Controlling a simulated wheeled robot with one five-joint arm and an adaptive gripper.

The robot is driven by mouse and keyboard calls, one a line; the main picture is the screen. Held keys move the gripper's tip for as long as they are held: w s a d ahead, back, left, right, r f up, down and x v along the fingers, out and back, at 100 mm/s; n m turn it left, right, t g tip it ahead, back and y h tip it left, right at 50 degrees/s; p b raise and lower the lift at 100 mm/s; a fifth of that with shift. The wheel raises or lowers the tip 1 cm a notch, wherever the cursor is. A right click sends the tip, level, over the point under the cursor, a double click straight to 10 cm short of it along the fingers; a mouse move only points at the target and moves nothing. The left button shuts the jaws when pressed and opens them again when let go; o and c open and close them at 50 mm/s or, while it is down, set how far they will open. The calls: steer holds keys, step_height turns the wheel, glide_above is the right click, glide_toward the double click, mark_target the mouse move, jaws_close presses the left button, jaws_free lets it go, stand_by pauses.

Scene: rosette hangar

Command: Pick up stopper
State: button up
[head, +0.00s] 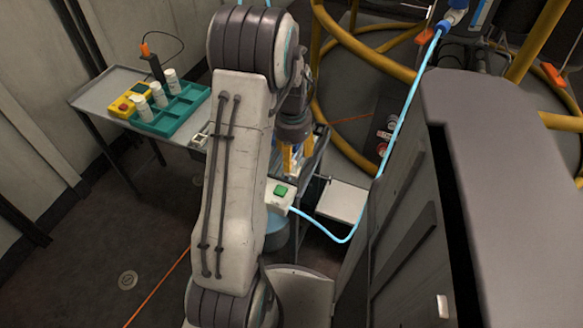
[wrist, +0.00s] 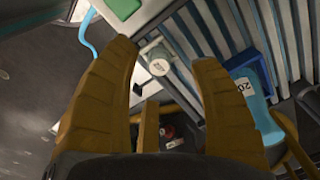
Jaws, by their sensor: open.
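My gripper (head: 291,160) shows in the head view as yellow fingers behind my own arm link. In the wrist view its two yellow fingers (wrist: 165,54) are spread apart with nothing held between them. A small pale round piece with a label (wrist: 158,66) shows between and beyond the fingertips, beside a grey slatted surface. It may be the stopper, but I cannot tell for certain. It does not appear to touch either finger. In the head view my arm hides much of the area around the gripper, and I cannot make out the stopper there.
A teal tray (head: 183,112) with several white containers is on a side table (head: 92,97), near a yellow box with a red button (head: 126,105). A white box with a green button (head: 280,193) and pale blue hose (head: 402,112) are near my gripper. A grey cabinet (head: 505,180) stands right.

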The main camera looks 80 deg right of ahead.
mark_target(293, 163)
steer(key=shift+f+b, duration=0.35)
steer(key=shift+f, duration=1.45)
steer(key=c, duration=1)
